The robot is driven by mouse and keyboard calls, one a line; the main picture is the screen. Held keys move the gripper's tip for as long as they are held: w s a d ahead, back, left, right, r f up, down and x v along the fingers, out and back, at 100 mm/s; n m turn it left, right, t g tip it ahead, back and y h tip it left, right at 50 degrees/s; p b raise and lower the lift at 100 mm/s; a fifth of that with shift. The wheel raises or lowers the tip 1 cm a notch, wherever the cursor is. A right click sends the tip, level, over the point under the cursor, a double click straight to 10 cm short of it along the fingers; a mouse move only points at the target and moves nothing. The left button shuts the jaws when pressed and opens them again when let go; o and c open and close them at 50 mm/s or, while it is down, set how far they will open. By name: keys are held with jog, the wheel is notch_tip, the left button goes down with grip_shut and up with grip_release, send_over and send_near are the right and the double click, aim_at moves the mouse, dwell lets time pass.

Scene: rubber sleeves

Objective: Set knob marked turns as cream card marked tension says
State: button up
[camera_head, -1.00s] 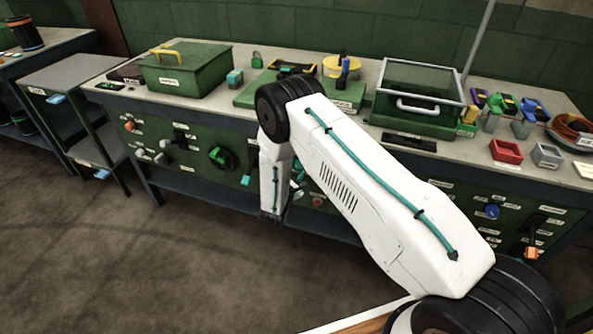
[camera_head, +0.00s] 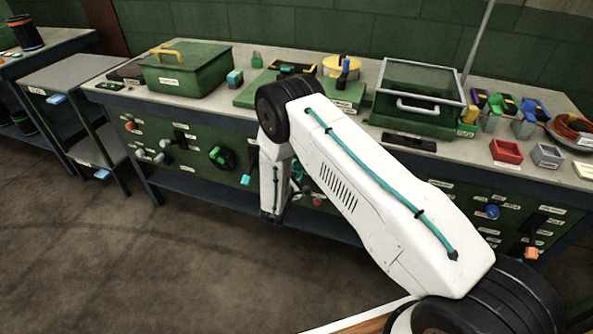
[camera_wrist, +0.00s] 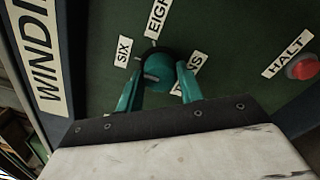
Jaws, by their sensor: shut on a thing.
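The knob marked turns (camera_wrist: 158,72) is round and teal, on a dark green panel in the wrist view. My gripper (camera_wrist: 158,82) is shut on it, one teal finger on each side. A pale line shows on the knob's lower left part; its exact pointing is hard to tell. Labels SIX (camera_wrist: 123,50) and EIGHT (camera_wrist: 158,18), partly cut off, stand above the knob with small ticks. The TURNS label (camera_wrist: 188,75) is partly hidden by the right finger. A pale card (camera_head: 584,171) lies at the bench's right edge in the head view, its text too small to read.
A red HALT button (camera_wrist: 302,67) is right of the knob. A WINDING sign (camera_wrist: 40,60) is at the left. On the bench (camera_head: 215,108) stand a green box (camera_head: 185,72), a lidded glass-topped case (camera_head: 418,95) and small bins. Floor in front is clear.

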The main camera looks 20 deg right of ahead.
jog(key=o, duration=1)
jog(key=shift+s+a, duration=0.1)
jog(key=shift+s, duration=0.05)
jog(key=v, duration=0.7)
jog(key=shift+s, duration=0.25)
jog(key=shift+a, duration=0.15)
